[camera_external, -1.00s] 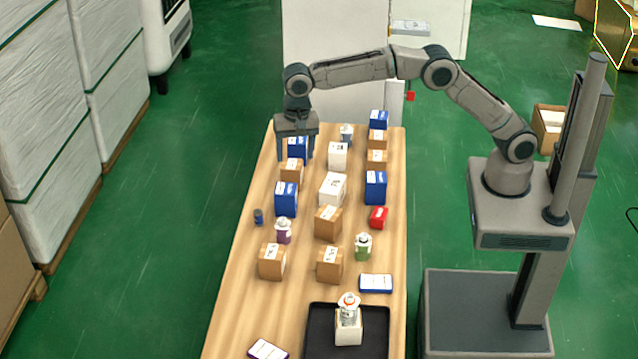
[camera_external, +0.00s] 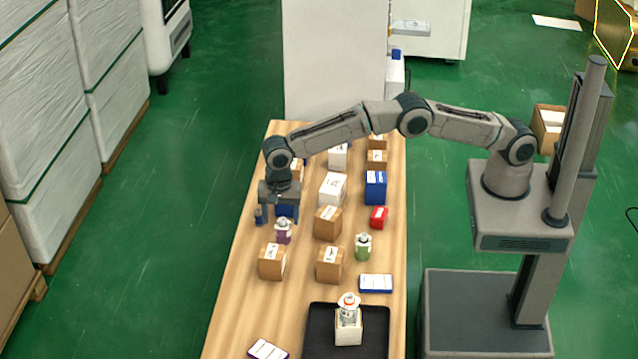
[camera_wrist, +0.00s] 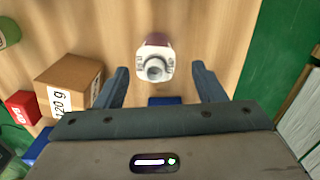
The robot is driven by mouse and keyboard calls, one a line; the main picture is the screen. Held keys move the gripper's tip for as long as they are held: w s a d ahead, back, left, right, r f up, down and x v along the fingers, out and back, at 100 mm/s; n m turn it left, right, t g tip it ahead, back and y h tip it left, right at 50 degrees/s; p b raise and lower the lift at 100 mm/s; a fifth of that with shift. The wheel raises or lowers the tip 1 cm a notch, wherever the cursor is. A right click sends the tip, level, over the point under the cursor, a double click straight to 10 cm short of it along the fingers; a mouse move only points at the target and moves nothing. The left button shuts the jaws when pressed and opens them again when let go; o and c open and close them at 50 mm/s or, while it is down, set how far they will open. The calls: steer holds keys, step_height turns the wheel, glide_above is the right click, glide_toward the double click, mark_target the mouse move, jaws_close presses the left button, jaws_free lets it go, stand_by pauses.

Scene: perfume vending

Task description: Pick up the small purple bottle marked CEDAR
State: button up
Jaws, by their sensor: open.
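The small purple bottle (camera_external: 283,236) with a white top stands upright on the wooden table, near its left side. Its marking is too small to read. In the wrist view the bottle (camera_wrist: 156,62) shows from above, just beyond and between the two fingers. My gripper (camera_external: 279,219) is open and empty, above and slightly behind the bottle in the external view. In the wrist view my gripper (camera_wrist: 160,85) has its fingers wide apart, with no contact visible.
Brown boxes (camera_external: 271,262) (camera_external: 328,222) stand in front and to the right. A green bottle (camera_external: 363,246) is further right. A black tray (camera_external: 318,335) holds a white-boxed bottle (camera_external: 348,325).

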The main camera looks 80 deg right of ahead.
mark_target(283, 224)
steer(key=f, duration=0.3)
steer(key=f+p, duration=0.1)
steer(key=f, duration=0.1)
steer(key=shift+s+a+f, duration=0.2)
steer(key=shift+s+f, duration=0.05)
steer(key=shift+f, duration=0.1)
steer(key=c, duration=1.1)
steer(key=shift+o, duration=0.2)
steer(key=shift+r, duration=0.1)
